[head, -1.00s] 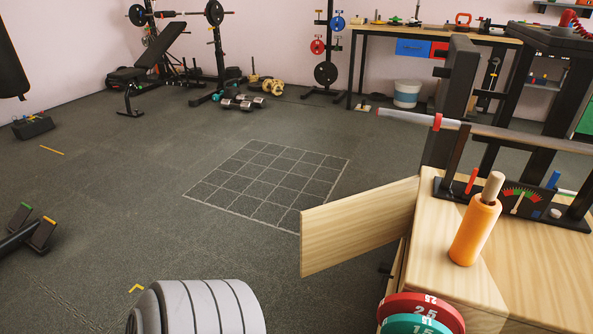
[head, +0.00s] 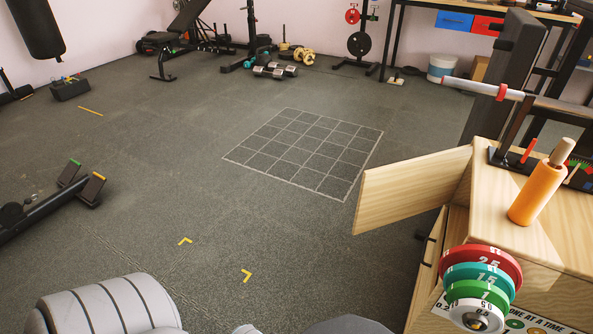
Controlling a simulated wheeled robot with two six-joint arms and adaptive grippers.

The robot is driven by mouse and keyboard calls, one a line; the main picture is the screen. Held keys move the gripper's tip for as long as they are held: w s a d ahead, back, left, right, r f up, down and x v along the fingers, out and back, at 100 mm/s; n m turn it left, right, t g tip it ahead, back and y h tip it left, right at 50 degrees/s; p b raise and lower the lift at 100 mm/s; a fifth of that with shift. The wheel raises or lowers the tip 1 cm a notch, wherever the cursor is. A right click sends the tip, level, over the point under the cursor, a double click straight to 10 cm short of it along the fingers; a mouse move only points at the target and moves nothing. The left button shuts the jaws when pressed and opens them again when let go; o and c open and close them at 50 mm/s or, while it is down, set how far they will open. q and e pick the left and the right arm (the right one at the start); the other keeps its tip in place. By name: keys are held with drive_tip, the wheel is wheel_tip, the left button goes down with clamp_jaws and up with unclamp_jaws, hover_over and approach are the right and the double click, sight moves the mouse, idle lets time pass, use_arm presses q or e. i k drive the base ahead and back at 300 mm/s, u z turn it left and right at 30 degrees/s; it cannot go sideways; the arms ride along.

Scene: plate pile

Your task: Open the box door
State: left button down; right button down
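The wooden box (head: 490,215) stands at the right. Its light wooden door (head: 412,190) stands out to the left from the box's left side, swung open. I cannot see the hinge clearly, and the box's inside is mostly hidden. Neither gripper is in view. Only a white ribbed part of my own arm shows at the bottom left, apart from the door.
An orange cylinder (head: 537,193) stands on the box. Several coloured weight plates (head: 481,265) are stacked at its front. Black equipment with two foot pads (head: 80,185) lies at the left. The floor around the marked grid (head: 305,155) is clear.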

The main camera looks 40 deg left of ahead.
sight(391, 193)
drive_tip(key=u, duration=2.25)
drive_tip(key=i, duration=0.65)
drive_tip(key=z, duration=2.25)
